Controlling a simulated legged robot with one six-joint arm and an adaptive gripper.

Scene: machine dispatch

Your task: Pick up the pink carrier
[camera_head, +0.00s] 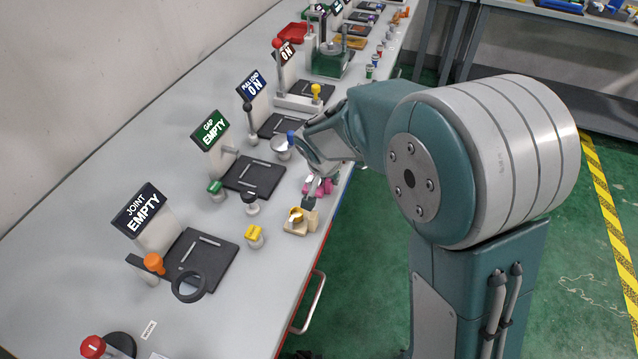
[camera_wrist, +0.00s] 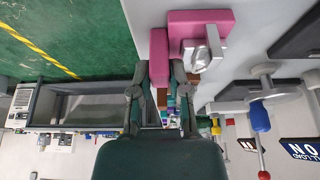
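The pink carrier (camera_wrist: 200,24) is at the top middle of the wrist view, a block with a metal piece on it and a long pink bar on its side. My gripper (camera_wrist: 159,68) has its fingers drawn in on both sides of that bar and appears shut on it. In the head view the pink carrier (camera_head: 321,187) is at the bench's front edge, partly hidden by my gripper (camera_head: 311,186), which points down at it. The carrier appears to be at bench level; any small gap beneath it cannot be seen.
A wooden holder (camera_head: 297,222) with a yellow ring stands close in front of the carrier. A yellow block (camera_head: 254,236), a black knob (camera_head: 250,203) and a dark plate (camera_head: 254,178) beside the GAP EMPTY sign (camera_head: 211,130) are nearby. Green floor lies beyond the bench edge.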

